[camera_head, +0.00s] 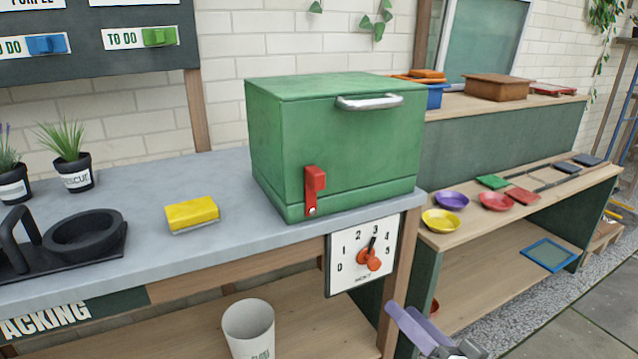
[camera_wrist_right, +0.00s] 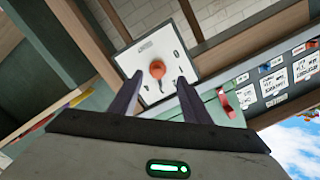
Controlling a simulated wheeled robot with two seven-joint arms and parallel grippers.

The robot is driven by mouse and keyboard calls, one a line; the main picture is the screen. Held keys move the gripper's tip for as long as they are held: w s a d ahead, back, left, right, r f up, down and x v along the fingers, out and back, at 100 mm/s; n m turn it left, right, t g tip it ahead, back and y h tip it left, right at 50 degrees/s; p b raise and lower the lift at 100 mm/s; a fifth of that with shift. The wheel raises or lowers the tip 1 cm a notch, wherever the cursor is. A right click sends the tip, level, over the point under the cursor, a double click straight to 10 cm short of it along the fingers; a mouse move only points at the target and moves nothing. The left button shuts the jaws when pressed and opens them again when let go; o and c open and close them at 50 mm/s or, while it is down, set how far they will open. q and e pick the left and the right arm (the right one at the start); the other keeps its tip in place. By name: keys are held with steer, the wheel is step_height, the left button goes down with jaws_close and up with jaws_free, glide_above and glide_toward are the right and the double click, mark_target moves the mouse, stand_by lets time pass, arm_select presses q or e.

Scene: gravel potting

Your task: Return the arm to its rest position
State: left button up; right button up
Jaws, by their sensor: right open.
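My right gripper (camera_head: 410,325) is at the bottom of the head view, below and right of the dial panel (camera_head: 337,278). Its purple-grey fingers stand apart with nothing between them in the right wrist view (camera_wrist_right: 158,82). The panel's orange knob (camera_head: 369,260) has its dark pointer near 3. In the wrist view the knob (camera_wrist_right: 157,69) shows beyond the fingertips, apart from them. The green box (camera_head: 340,150) above the panel has its lid down and a red lever (camera_head: 314,190) upright on its front. My left gripper is not in view.
A yellow sponge-like block (camera_head: 191,213) and a dark tray with a round bowl (camera_head: 85,235) are on the grey bench. A white bin (camera_head: 249,328) stands under it. Coloured saucers (camera_head: 441,221) lie on the wooden shelf at right. Paved floor (camera_head: 590,325) at lower right is clear.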

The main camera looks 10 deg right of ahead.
steer(key=s+a+f+n+g+h+p, duration=0.1)
steer(key=s+a+f+n+g, duration=0.25)
steer(key=s+f, duration=0.6)
steer(key=s+a+f+n+g+h, duration=0.2)
steer(key=s+a+f+g, duration=0.3)
steer(key=s, duration=0.7)
arm_select(q)
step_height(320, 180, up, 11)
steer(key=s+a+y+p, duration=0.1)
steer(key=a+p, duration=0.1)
steer(key=p, duration=1.5)
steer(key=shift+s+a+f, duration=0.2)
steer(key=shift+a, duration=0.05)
arm_select(e)
step_height(320, 180, up, 9)
steer(key=s+d, duration=0.1)
steer(key=d, duration=0.1)
steer(key=shift+d+t+h, duration=0.35)
steer(key=shift+h, duration=0.05)
steer(key=shift+r, duration=0.1)
